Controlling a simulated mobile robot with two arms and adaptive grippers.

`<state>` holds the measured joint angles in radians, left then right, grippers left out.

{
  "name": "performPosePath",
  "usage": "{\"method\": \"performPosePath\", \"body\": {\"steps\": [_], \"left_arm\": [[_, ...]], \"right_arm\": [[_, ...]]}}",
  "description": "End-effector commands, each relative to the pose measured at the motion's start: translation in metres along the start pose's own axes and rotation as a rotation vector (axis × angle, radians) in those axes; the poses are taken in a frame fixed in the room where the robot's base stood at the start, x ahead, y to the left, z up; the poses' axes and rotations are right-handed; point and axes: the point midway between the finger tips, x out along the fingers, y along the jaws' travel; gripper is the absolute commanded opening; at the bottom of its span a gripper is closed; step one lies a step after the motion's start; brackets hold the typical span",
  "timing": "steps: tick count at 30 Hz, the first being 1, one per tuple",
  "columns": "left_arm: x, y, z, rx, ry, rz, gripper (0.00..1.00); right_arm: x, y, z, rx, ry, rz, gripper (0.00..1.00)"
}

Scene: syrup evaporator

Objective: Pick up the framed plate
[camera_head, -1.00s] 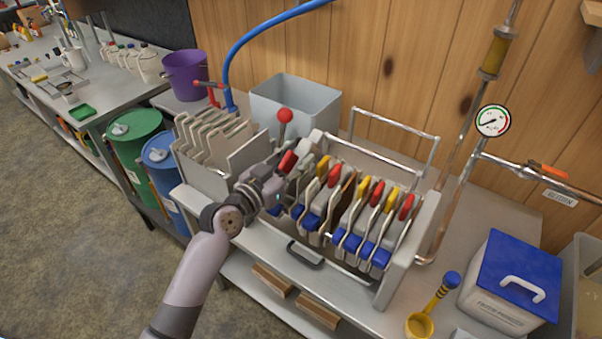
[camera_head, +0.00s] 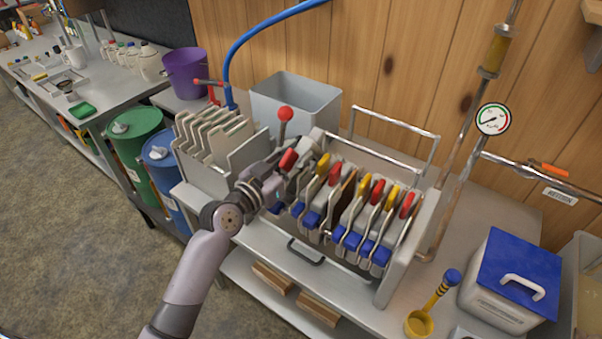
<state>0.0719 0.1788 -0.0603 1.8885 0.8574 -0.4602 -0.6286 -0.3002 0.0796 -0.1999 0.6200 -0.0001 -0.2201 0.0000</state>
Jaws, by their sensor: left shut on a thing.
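A row of framed plates (camera_head: 352,222) with red and yellow top tabs and blue lower blocks stands upright in the metal press rack (camera_head: 421,247). My left gripper (camera_head: 285,176) is at the left end of this row, beside a red tab (camera_head: 288,160). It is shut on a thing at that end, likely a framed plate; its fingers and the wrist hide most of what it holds. My right gripper is not in view.
A rack of pale plates (camera_head: 210,140) stands just left of my gripper. A red-knobbed lever (camera_head: 286,114) and a grey bin (camera_head: 295,98) are behind it. A blue-lidded box (camera_head: 515,275) and yellow ladle (camera_head: 420,322) are at the right.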

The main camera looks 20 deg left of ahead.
Motion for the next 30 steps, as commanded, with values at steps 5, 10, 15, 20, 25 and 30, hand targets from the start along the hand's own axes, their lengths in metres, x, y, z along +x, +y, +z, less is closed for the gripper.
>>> {"method": "performPosePath", "body": {"steps": [5, 10, 15, 20, 25, 30], "left_arm": [[0.000, 0.000, -0.003, 0.001, 0.005, -0.001, 0.00], [0.000, 0.000, -0.009, 0.001, 0.006, 0.000, 0.00], [0.000, 0.000, -0.027, 0.002, 0.009, 0.000, 0.00], [0.000, -0.001, -0.055, 0.003, 0.012, 0.000, 0.00], [0.000, -0.002, -0.089, 0.005, 0.012, 0.000, 0.00], [0.000, -0.003, -0.124, 0.005, 0.013, -0.001, 0.00]], "right_arm": [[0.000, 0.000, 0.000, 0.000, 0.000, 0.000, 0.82], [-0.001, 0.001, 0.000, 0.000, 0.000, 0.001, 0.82], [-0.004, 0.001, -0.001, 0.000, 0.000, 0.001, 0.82], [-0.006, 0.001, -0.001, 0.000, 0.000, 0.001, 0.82], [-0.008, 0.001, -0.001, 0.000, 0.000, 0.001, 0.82], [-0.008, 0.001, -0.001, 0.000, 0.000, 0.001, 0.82]]}}
